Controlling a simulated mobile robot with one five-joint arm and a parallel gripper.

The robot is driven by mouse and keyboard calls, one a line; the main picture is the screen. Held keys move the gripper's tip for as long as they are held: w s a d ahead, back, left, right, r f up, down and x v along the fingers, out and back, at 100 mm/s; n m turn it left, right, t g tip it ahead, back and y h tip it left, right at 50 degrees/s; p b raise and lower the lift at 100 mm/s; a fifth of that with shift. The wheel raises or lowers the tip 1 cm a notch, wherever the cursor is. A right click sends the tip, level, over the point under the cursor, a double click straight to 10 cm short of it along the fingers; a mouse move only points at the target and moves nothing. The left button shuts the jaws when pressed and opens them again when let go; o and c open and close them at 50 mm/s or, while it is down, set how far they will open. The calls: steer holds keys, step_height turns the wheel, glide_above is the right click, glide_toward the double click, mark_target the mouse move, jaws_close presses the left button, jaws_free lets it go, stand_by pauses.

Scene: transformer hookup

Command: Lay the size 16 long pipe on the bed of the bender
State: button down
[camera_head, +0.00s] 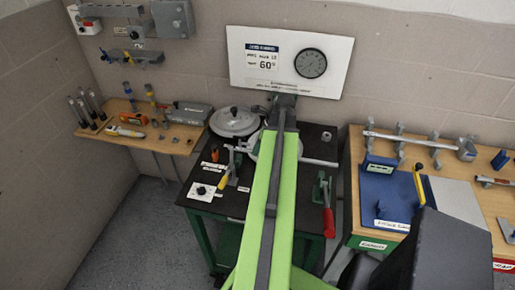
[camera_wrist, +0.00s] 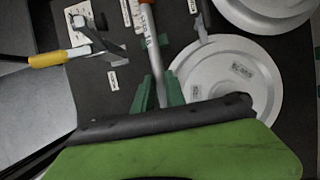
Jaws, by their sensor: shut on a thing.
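My gripper (camera_wrist: 157,98) is shut on a slim silver pipe (camera_wrist: 153,50) with an orange end at the top of the wrist view. In the head view my green arm hides the gripper and the pipe's middle. A silver pipe end (camera_head: 320,162) sticks out right of the arm. The bender has a black top (camera_head: 300,142) and a round silver disc (camera_wrist: 228,80). The pipe runs left to right, beside the disc's near edge. I cannot tell whether it touches the bed.
A yellow-handled lever (camera_head: 225,180) and a red-handled clamp (camera_head: 328,218) stand on the bender. A silver pot-like round part (camera_head: 235,122) is behind. A sign with a gauge (camera_head: 290,62) stands at the back. A workbench (camera_head: 440,175) stands right, a tool shelf (camera_head: 150,130) left.

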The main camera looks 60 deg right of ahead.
steer(key=shift+f+b, duration=2.35)
steer(key=shift+f, duration=0.35)
steer(key=c, duration=1.3)
jaws_free()
steer(key=shift+r, duration=0.1)
steer(key=p+v, duration=1.6)
steer(key=v, duration=0.1)
steer(key=shift+r, duration=0.2)
